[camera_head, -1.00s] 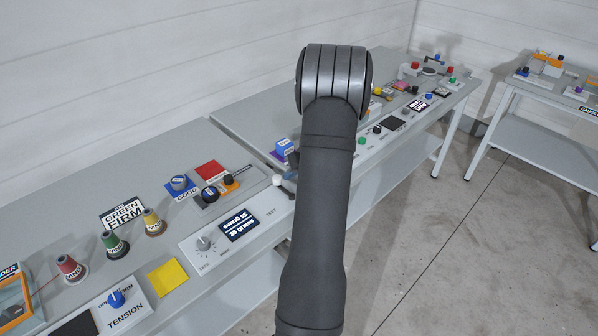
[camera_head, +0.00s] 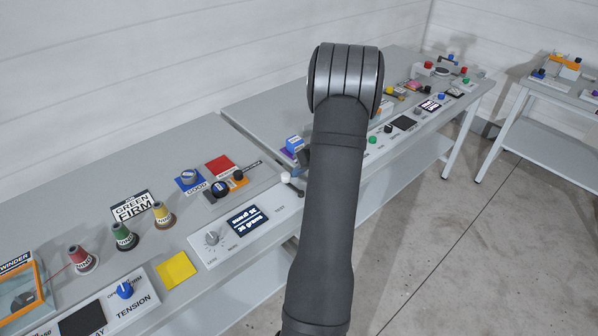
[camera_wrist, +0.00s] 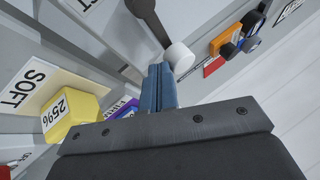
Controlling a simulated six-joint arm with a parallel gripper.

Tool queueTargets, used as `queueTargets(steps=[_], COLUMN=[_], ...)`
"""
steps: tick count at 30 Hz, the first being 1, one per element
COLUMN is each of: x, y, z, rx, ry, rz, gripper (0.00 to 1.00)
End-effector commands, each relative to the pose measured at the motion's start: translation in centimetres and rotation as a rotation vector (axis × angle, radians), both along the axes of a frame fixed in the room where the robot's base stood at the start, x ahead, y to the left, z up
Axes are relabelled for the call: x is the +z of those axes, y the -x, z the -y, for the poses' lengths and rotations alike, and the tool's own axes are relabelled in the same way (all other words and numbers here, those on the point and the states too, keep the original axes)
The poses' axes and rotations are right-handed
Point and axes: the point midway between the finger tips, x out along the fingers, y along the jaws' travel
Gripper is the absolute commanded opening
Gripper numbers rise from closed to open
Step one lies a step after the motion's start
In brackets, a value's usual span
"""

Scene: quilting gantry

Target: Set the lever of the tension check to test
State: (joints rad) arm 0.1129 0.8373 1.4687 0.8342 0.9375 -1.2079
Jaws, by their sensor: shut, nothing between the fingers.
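The tension check panel has a lit display (camera_head: 247,221), a dial (camera_head: 212,238) and a TEST label on its right part. Its lever has a white round knob (camera_head: 285,177) on a dark arm, at the panel's right end and left of my arm. In the wrist view the white knob (camera_wrist: 180,57) and dark lever arm (camera_wrist: 148,14) show just beyond my fingertips. My gripper (camera_wrist: 158,70) has its blue fingers shut and empty, close beside the knob; I cannot tell whether they touch. In the head view my arm hides most of the gripper.
A yellow block marked 25% (camera_wrist: 70,115) and a SOFT card (camera_wrist: 30,88) lie near my fingers. Thread cones, including a green one (camera_head: 124,237), and a blue TENSION knob (camera_head: 124,290) stand to the left. A second table continues behind my arm.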

Motion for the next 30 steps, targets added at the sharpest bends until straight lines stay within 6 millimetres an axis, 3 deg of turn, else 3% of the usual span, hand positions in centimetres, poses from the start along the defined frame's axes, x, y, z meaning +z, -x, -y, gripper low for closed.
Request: queueTargets(steps=[8,30], x=[0.0,-0.1], y=[0.2,2.3], z=[-0.8,-3.4], rx=[0.141,0.727], ry=[0.000,0.001], rz=[-0.001,-0.001], gripper=[0.00,0.00])
